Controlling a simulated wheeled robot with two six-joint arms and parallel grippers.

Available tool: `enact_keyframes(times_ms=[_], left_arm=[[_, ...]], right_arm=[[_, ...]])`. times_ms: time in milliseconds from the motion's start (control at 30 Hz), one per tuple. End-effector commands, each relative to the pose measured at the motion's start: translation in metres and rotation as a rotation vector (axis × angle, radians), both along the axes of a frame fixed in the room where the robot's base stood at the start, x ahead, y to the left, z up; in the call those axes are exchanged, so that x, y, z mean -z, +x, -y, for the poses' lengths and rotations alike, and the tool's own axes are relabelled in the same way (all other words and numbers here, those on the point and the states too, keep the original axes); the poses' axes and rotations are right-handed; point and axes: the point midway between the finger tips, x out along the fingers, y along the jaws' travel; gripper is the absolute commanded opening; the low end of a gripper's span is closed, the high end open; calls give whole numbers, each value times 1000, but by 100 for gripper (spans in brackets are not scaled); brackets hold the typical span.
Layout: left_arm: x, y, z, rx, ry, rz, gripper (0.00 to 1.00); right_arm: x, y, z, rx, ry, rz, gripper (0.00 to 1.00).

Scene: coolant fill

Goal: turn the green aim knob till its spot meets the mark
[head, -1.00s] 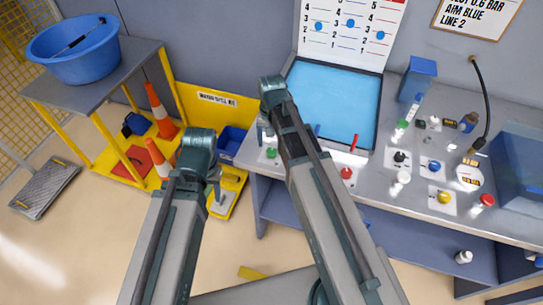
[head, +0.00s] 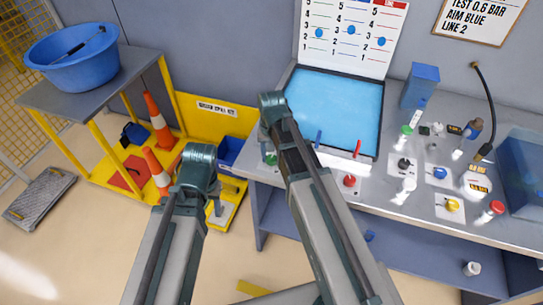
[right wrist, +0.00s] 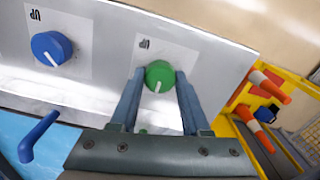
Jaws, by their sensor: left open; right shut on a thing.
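The green aim knob (right wrist: 159,74) is on a white plate on the grey panel, in the middle of the right wrist view. A white pointer line on it faces the bottom of the picture. An upside-down "UP" label is above it; I cannot make out a separate mark. My right gripper (right wrist: 160,84) is shut on the knob, one finger on each side. In the head view the green knob (head: 270,158) shows small at the bench's left end, partly beside my right arm. My left gripper (head: 198,165) is open and empty, off the bench's left end.
A blue knob (right wrist: 51,48) is on the same panel, with a blue lever (right wrist: 38,135) nearby. A red knob (head: 349,181) and red lever (head: 357,148) stand right of my right arm. Orange cones (head: 157,120) and a yellow trolley (head: 222,120) are left of the bench.

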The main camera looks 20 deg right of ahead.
Motion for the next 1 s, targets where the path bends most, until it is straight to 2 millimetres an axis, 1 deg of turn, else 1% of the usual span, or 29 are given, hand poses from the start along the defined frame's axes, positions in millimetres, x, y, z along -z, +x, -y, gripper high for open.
enact_keyframes(times_ms=[33,67,100,267,400,533,633,867,900,967,1000], left_arm=[[0,0,0,0,0,0,50],[0,0,0,0,0,0,50],[0,0,0,0,0,0,50],[0,0,0,0,0,0,50],[0,0,0,0,0,0,50],[0,0,0,0,0,0,50],[0,0,0,0,0,0,50],[0,0,0,0,0,0,50],[0,0,0,0,0,0,50],[0,0,0,0,0,0,50],[0,0,0,0,0,0,50]], right_arm=[[0,0,0,0,0,0,8],[0,0,0,0,0,0,3],[0,0,0,0,0,0,0],[0,0,0,-35,0,0,0],[0,0,0,-154,0,0,0],[0,0,0,-237,0,0,0],[0,0,0,-263,0,0,0],[0,0,0,-264,0,0,0],[0,0,0,-264,0,0,48],[0,0,0,-263,0,0,59],[0,0,0,-263,0,0,66]])
